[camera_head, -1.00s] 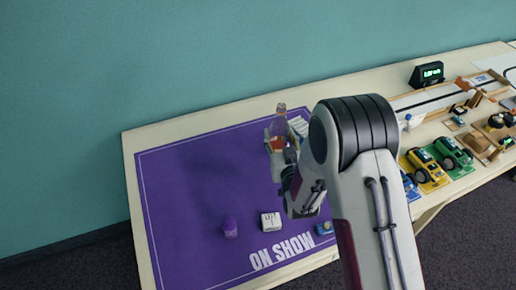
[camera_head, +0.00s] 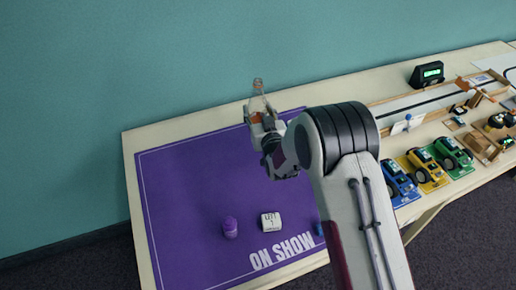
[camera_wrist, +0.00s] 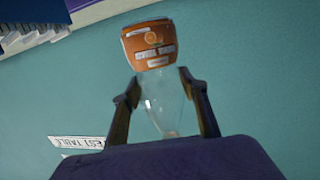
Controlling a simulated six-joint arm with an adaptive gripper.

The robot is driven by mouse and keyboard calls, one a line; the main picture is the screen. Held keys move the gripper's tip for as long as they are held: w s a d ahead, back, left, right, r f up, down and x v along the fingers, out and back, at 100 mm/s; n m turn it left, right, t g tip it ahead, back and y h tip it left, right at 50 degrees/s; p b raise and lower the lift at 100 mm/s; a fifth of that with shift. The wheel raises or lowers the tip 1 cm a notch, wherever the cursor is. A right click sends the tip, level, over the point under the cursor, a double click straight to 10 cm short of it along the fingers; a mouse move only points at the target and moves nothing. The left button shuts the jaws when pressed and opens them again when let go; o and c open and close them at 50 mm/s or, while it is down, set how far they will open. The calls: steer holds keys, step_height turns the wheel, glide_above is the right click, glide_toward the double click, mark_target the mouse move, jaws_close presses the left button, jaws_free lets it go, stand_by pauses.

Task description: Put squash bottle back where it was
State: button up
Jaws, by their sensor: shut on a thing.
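The squash bottle (camera_head: 258,100) is clear with an orange label, and my gripper (camera_head: 260,117) is shut on it near the back edge of the purple mat (camera_head: 190,180). In the head view it stands roughly upright, with the wall behind its top. The wrist view shows the bottle (camera_wrist: 160,100) between the two fingers (camera_wrist: 160,92), its orange label beyond the fingertips. My gripper hides part of the bottle and the mat under it. I cannot tell how high the bottle is above the table.
Blue (camera_head: 398,180), yellow (camera_head: 428,170) and green (camera_head: 453,155) toy cars stand at right, near a track and a display (camera_head: 427,74). The mat's left side is clear.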

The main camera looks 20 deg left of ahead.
stand_by(0.3)
steer(key=shift+f, duration=3.1)
steer(key=shift+f, duration=1.85)
steer(key=shift+f, duration=0.1)
steer(key=o, duration=1.2)
steer(key=shift+o, duration=0.2)
steer(key=shift+v, duration=3.8)
